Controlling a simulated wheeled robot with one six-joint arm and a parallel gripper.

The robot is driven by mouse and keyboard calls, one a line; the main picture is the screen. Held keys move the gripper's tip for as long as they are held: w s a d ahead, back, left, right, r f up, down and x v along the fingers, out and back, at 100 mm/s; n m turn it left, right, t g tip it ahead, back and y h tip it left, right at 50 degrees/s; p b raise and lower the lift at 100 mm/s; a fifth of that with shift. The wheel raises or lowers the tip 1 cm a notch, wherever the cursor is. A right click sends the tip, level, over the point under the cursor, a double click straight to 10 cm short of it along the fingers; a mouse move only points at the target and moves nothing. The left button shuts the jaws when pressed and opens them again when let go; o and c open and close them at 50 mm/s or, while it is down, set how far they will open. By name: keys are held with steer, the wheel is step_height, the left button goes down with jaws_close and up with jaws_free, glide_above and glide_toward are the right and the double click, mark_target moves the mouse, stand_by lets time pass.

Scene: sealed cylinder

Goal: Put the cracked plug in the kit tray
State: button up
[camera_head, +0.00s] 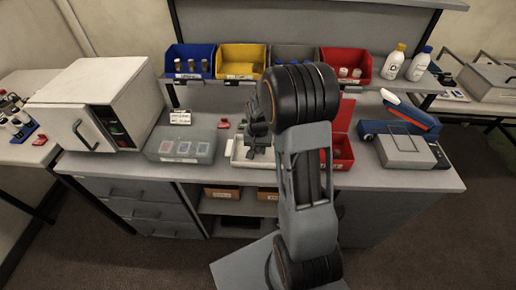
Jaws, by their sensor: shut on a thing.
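My gripper (258,142) is over the white tray (236,162) near the middle of the bench. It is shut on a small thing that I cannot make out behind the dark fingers. I cannot tell whether that thing touches the tray. My arm hides the right part of the tray. No cracked plug can be clearly told apart in this view, and I cannot tell for sure which container is the kit tray.
A grey case (181,146) and a small red piece (224,123) lie left of the tray. An open red box (342,152) stands to the right, partly behind my arm. A blue-and-red device (400,128), a white cabinet (97,104) and a row of bins (240,61) surround the work area.

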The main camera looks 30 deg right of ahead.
steer(key=shift+f, duration=0.2)
steer(key=shift+f, duration=0.1)
steer(key=o, duration=1)
steer(key=shift+c, duration=0.2)
step_height(320, 180, up, 12)
steer(key=s+a+r+n+t, duration=0.2)
steer(key=s+a+n, duration=0.1)
steer(key=s, duration=0.5)
steer(key=s+a+r+n+t, duration=0.2)
steer(key=s+a+r+n, duration=0.1)
steer(key=s+a, duration=0.3)
steer(key=shift+s+a+b, duration=0.15)
steer(key=shift+s+b, duration=0.3)
steer(key=shift+s, duration=0.55)
steer(key=shift+r, duration=0.1)
